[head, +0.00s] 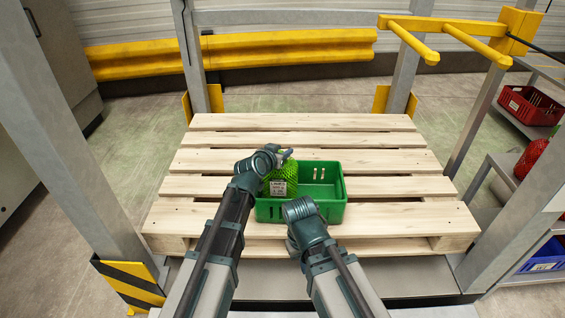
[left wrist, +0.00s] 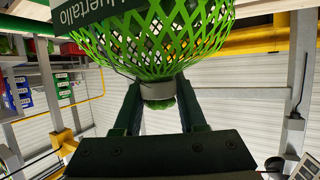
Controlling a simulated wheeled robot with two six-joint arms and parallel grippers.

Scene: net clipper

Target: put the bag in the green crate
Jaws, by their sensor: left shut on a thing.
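The bag (head: 284,174) is a bright green net bag with a white label, at the left end of the green crate (head: 333,212). My left gripper (head: 284,155) is shut on the bag's neck from above. In the left wrist view, the left gripper's fingers (left wrist: 160,97) close around a grey band at the neck, with the green net of the bag (left wrist: 150,38) beyond. The bag overlaps the crate's left part in the head view; I cannot tell whether it touches the crate floor. My right gripper (head: 293,245) is in front of the crate, its fingers mostly hidden by its wrist.
The crate stands on a wooden pallet (head: 400,160) with bare slats behind and right of it. Grey posts flank the pallet. A shelf on the right holds a red crate (head: 530,105) and a blue crate (head: 545,257). A yellow barrier (head: 280,47) runs behind.

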